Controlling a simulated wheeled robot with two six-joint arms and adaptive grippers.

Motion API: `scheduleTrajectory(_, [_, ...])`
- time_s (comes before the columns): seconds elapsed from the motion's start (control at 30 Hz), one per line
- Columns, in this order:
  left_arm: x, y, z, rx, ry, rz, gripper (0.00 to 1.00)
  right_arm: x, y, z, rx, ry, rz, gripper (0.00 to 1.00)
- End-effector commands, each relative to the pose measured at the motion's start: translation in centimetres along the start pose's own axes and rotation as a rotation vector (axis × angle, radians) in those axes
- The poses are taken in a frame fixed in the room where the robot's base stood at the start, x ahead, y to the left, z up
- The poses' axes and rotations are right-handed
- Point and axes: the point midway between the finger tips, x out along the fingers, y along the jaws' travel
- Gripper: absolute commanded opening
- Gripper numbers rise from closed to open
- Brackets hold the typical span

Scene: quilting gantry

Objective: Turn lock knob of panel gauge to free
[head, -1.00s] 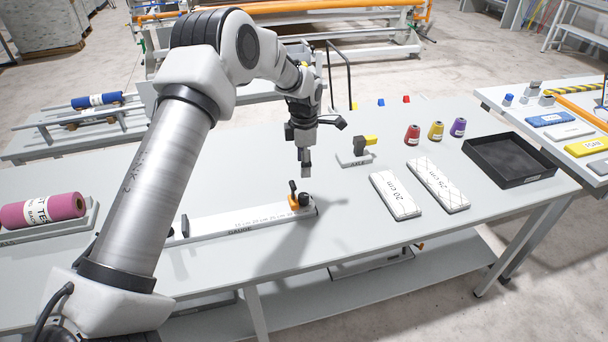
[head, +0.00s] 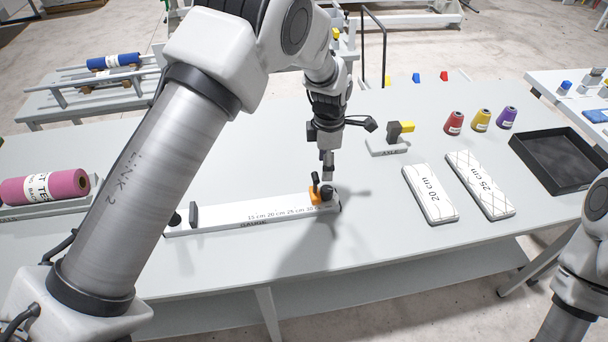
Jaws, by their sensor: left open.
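The panel gauge (head: 250,211) is a long white bar with centimetre marks, lying on the grey table (head: 380,225). An orange slider (head: 322,197) sits near its right end, with a black lock knob (head: 315,182) standing up from it. My left gripper (head: 328,172) points down just above the slider, close beside the knob; its fingers are open. Whether a finger touches the knob I cannot tell. Part of my right arm shows at the right edge, but its gripper is out of view.
A yellow-and-black axle piece (head: 396,132) stands behind the gripper. Two white panels (head: 430,193) (head: 480,184), several thread cones (head: 480,120) and a black tray (head: 562,160) lie to the right. A pink roll (head: 45,187) is at the left. Table between is clear.

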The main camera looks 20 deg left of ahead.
Motion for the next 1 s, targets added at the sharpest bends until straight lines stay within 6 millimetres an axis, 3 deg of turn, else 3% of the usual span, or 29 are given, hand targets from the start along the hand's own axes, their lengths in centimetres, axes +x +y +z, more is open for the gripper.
scheduleTrajectory(0.13, [1.2,0.0,0.1,0.003,0.002,0.001,0.59,-0.7,0.0,0.1,0.002,-0.004,0.0,0.59])
scheduleTrajectory(0.43, [6.6,0.0,0.1,0.003,0.001,0.001,0.59,-2.4,0.0,0.1,0.001,-0.001,0.0,0.59])
scheduleTrajectory(0.73, [7.6,0.1,0.1,0.002,0.0,0.004,0.59,-2.4,0.0,0.1,0.001,-0.002,0.0,0.59])
scheduleTrajectory(0.77, [7.6,0.1,0.1,0.002,0.0,0.004,0.56,-2.4,0.0,0.1,0.001,-0.002,0.0,0.59])
scheduleTrajectory(0.9, [7.6,0.1,0.0,0.002,0.0,0.003,0.06,-2.4,0.0,0.1,0.001,-0.002,0.0,0.59])
scheduleTrajectory(0.93, [7.6,0.1,0.0,0.002,0.0,0.003,0.0,-2.4,0.0,0.1,0.001,-0.002,0.0,0.59])
scheduleTrajectory(1.0, [7.7,0.1,0.0,0.002,0.001,0.003,0.0,-2.4,0.0,0.1,0.001,-0.002,0.0,0.59])
